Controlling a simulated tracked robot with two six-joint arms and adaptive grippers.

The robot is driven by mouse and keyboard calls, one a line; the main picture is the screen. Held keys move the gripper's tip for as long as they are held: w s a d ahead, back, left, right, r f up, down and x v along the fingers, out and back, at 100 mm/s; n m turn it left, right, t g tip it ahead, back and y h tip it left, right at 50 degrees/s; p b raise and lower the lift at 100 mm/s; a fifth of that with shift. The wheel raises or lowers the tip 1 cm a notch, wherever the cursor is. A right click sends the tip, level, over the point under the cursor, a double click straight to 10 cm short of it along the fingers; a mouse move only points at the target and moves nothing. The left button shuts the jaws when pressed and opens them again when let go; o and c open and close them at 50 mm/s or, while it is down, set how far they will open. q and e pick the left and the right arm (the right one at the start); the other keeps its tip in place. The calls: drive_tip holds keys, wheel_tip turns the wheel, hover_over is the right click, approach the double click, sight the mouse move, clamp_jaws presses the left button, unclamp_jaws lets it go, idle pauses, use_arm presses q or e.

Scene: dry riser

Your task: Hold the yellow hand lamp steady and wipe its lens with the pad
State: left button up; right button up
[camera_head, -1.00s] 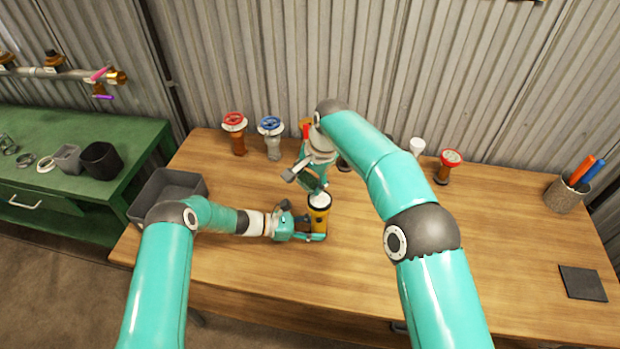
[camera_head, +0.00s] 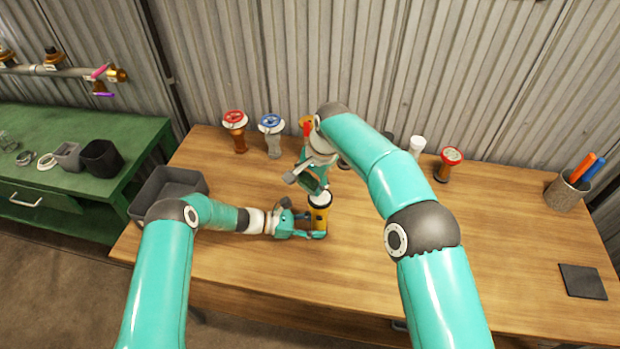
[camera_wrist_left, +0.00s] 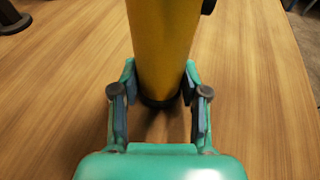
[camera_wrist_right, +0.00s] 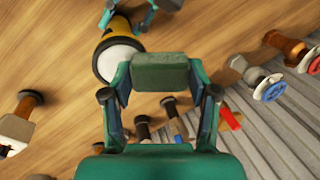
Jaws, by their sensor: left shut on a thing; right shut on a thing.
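The yellow hand lamp (camera_head: 320,214) stands upright on the wooden table with its pale lens facing up. In the left wrist view its yellow body (camera_wrist_left: 164,45) stands between my fingers. My left gripper (camera_head: 308,228) is shut on the lamp's body from the left, low down. My right gripper (camera_head: 316,186) is shut on the pad, just above and beside the lamp's top. In the right wrist view the green pad (camera_wrist_right: 160,72) is between the fingertips, and the white lens (camera_wrist_right: 121,62) shows beside it, partly covered by a finger. Whether pad and lens touch, I cannot tell.
Red-wheel (camera_head: 235,130) and blue-wheel (camera_head: 271,134) valves stand behind left; another red-wheel valve (camera_head: 445,164) stands behind right. A grey bin (camera_head: 135,208) is at the left, a pen cup (camera_head: 566,192) and dark mat (camera_head: 582,281) at the right. The table's right middle is clear.

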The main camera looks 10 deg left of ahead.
use_arm(q)
drive_tip(key=shift+s+f, duration=0.15)
drive_tip(key=shift+f, duration=0.05)
use_arm(e)
drive_tip(key=shift+d, duration=0.1)
drive_tip(key=shift+s+d, duration=0.35)
drive_tip(key=shift+d, duration=0.2)
drive_tip(key=shift+s+d, duration=0.3)
drive_tip(key=shift+d, duration=0.25)
use_arm(q)
drive_tip(key=shift+s, duration=0.1)
use_arm(e)
drive_tip(key=shift+w+a+f, duration=0.15)
drive_tip(key=shift+w+a, duration=0.15)
drive_tip(key=shift+a, duration=0.25)
drive_tip(key=shift+w+a+f, duration=0.15)
drive_tip(key=shift+w+a, duration=0.1)
drive_tip(key=shift+a, duration=0.3)
drive_tip(key=shift+s+d, duration=0.35)
drive_tip(key=shift+d, duration=0.2)
drive_tip(key=shift+s+d, duration=0.3)
drive_tip(key=shift+d, duration=0.2)
drive_tip(key=shift+w+a+r, duration=0.15)
drive_tip(key=shift+w+a, duration=0.25)
drive_tip(key=shift+a, duration=0.15)
drive_tip(key=shift+w+a+r, duration=0.1)
drive_tip(key=shift+w+a, duration=0.25)
drive_tip(key=shift+a, duration=0.2)
